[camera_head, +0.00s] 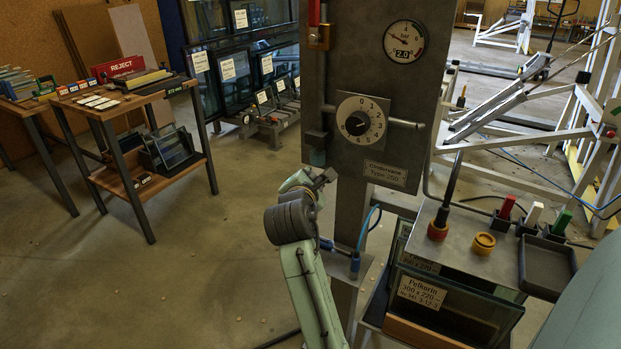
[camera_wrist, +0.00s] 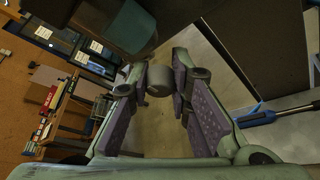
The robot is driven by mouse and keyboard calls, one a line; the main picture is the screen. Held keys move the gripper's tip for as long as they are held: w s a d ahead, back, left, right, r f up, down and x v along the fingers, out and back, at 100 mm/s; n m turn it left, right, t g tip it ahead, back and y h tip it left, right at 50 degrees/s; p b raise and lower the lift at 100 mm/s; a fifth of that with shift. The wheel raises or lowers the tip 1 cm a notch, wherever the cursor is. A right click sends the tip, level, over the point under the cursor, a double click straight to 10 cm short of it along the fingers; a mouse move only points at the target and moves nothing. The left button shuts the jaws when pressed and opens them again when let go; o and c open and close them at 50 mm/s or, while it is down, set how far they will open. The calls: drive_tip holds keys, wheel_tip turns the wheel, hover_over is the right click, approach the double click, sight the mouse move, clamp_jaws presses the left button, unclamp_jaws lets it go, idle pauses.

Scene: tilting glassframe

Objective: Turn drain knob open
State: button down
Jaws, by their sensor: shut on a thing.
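The drain knob (camera_wrist: 160,80) is a small grey cylinder, seen in the wrist view between the fingertips of my gripper (camera_wrist: 157,88). It sits below a dark teal filter bowl (camera_wrist: 131,27). In the head view the bowl (camera_head: 316,156) hangs at the lower left edge of the grey panel (camera_head: 345,100). My gripper (camera_head: 322,178) is just below the bowl there, shut on the knob. The knob itself cannot be made out in the head view. How far it is turned cannot be told.
The panel carries a numbered dial (camera_head: 361,122), a gauge (camera_head: 404,41) and a red-handled valve (camera_head: 317,15). Glass panes (camera_head: 455,306) stand at the lower right. A wooden workbench (camera_head: 133,100) is at the left, with open floor before it.

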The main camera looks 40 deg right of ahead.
drive_tip(key=shift+f+m+t+b, duration=0.25)
drive_tip(key=shift+m+b, duration=0.25)
drive_tip(key=shift+b, duration=0.35)
drive_tip(key=shift+r, duration=0.2)
drive_tip(key=c, duration=1.5)
unclamp_jaws()
drive_tip(key=shift+o, duration=0.2)
drive_tip(key=v, duration=1.2)
drive_tip(key=shift+f, duration=0.1)
